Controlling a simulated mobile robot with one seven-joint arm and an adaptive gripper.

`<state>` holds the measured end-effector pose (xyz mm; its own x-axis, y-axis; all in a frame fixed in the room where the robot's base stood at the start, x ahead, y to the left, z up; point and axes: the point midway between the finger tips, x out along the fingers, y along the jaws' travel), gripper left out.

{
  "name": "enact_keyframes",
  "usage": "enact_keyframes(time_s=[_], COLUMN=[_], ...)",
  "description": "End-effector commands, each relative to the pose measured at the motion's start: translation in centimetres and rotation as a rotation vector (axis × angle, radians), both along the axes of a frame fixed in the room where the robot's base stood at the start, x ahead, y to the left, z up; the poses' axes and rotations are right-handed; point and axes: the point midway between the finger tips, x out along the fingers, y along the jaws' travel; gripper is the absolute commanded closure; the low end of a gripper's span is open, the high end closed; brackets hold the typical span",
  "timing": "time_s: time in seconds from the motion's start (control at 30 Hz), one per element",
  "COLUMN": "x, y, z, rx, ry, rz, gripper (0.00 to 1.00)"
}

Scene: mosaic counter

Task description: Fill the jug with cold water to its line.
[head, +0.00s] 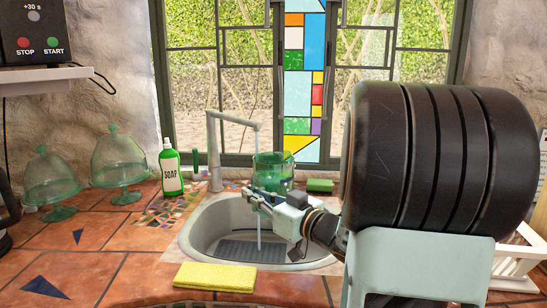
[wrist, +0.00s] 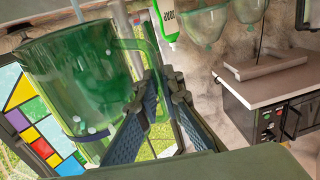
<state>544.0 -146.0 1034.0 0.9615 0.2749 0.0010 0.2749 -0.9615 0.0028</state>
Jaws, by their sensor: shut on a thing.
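The jug (head: 272,170) is clear green glass, held upright over the sink below the tap spout (head: 254,126). My gripper (head: 258,197) is shut on the jug's handle, which shows between the fingers in the wrist view. A thin stream falls from the spout. A pale streak also runs below the jug into the sink; I cannot tell whether it is overflow or water passing beside the jug. The fill line and water level are not clear.
The sink (head: 195,238) has a dark grate in its bottom. A yellow sponge (head: 215,276) lies at its front edge. A green soap bottle (head: 171,168) and two glass domes (head: 120,160) stand left. A green block (head: 320,185) and a white rack (head: 515,262) are right.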

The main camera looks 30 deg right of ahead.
Motion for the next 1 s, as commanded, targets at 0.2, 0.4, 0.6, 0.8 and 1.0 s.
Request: enact_keyframes(time_s=[0.2,0.4,0.6,0.8,1.0], x=[0.1,0.1,1.8,4.5,4.5], y=[0.0,0.0,0.2,0.4,0.3], z=[0.4,0.4,0.3,0.4,0.4], rx=[-0.004,-0.004,-0.003,-0.004,-0.004], ry=[-0.008,-0.008,-0.007,-0.009,-0.008], rz=[0.001,0.001,0.004,0.002,0.000], gripper=[1.00,1.00,1.00,1.00,1.00])
